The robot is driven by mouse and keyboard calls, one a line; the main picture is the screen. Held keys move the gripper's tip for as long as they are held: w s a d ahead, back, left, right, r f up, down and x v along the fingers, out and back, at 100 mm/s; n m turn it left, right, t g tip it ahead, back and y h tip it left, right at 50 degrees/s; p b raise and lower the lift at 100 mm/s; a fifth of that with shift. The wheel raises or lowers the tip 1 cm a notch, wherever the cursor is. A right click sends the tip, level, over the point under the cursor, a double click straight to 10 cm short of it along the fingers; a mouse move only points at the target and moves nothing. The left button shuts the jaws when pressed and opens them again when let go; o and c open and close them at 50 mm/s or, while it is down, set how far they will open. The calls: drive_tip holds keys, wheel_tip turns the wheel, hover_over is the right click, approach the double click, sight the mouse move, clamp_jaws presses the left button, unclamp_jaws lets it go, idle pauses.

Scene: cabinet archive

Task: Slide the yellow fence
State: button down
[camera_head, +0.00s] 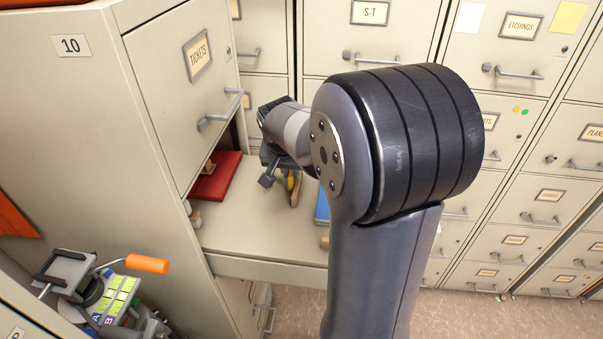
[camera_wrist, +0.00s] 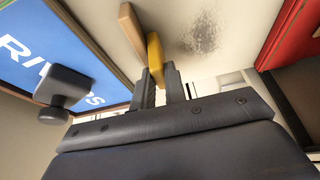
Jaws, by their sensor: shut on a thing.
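The yellow fence (camera_wrist: 155,55) is a narrow yellow piece beside a wooden strip (camera_wrist: 130,28) in the wrist view. My gripper (camera_wrist: 157,78) is shut on the yellow fence, with a dark finger on each side of it. In the head view only a small bit of the yellow fence (camera_head: 291,181) shows beside the wooden strip (camera_head: 298,190), on the pale open shelf. There my arm hides most of the fence and the fingertips.
A red book-like object (camera_head: 216,177) lies left of the fence. A blue panel (camera_wrist: 40,50) with white lettering lies on the other side. The cabinet marked 10 (camera_head: 70,90) and its tickets drawer (camera_head: 185,80) stand close left. The shelf (camera_head: 260,240) is bare in front.

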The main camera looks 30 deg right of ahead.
drive_tip(key=c, duration=1.4)
unclamp_jaws()
drive_tip(key=shift+c, duration=0.2)
drive_tip(key=v, duration=1)
drive_tip(key=shift+r+b, duration=0.4)
drive_tip(key=shift+b, duration=0.05)
drive_tip(key=shift+f, duration=0.1)
